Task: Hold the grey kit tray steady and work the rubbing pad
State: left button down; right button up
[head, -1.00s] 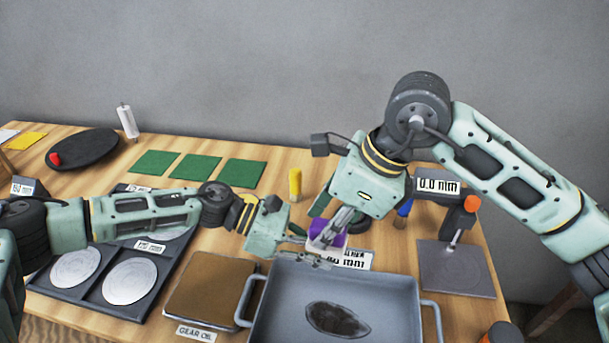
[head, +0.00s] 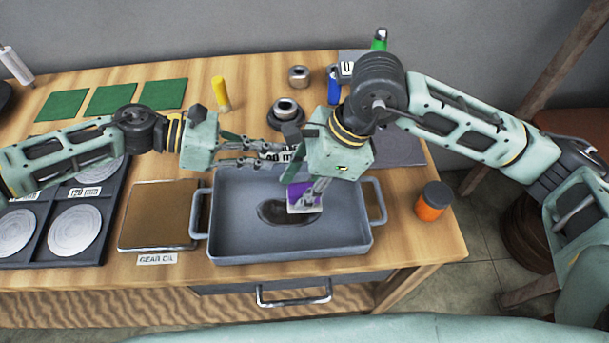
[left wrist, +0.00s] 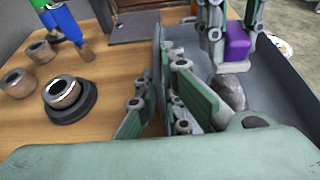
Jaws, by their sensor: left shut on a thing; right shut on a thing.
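The grey kit tray (head: 300,252) sits near the table's front edge, with a dark patch (head: 268,212) on its floor. My left gripper (head: 283,153) is shut on the tray's far wall. In the left wrist view, its fingers (left wrist: 168,88) straddle that wall. My right gripper (head: 314,190) is shut on the rubbing pad (head: 299,195), purple above a pale base. The pad is inside the tray, at the right part of the dark patch. It also shows in the left wrist view (left wrist: 237,45). Whether its base touches the floor is hard to tell.
A brown-topped tray (head: 155,215) labelled gear oil stands close to the left. A dark tray with metal discs (head: 75,230) is farther left. An orange jar (head: 433,201) stands to the right. Metal rings (head: 286,110), a yellow cylinder (head: 221,93) and green squares (head: 112,98) lie behind.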

pick_arm(q)
jog(key=shift+f, duration=0.1)
pick_arm(e)
notch_tip(320, 180, down, 2)
jog(key=shift+f, duration=0.25)
pick_arm(q)
jog(key=shift+s, duration=0.1)
pick_arm(e)
jog(key=shift+a+x, duration=0.2)
jog(key=shift+x, duration=0.75)
jog(key=shift+a, duration=2.6)
jog(key=shift+d, duration=2.8)
jog(key=v, duration=0.2)
jog(key=shift+r, duration=3.2)
jog(key=shift+a, duration=0.1)
jog(key=shift+f, duration=0.1)
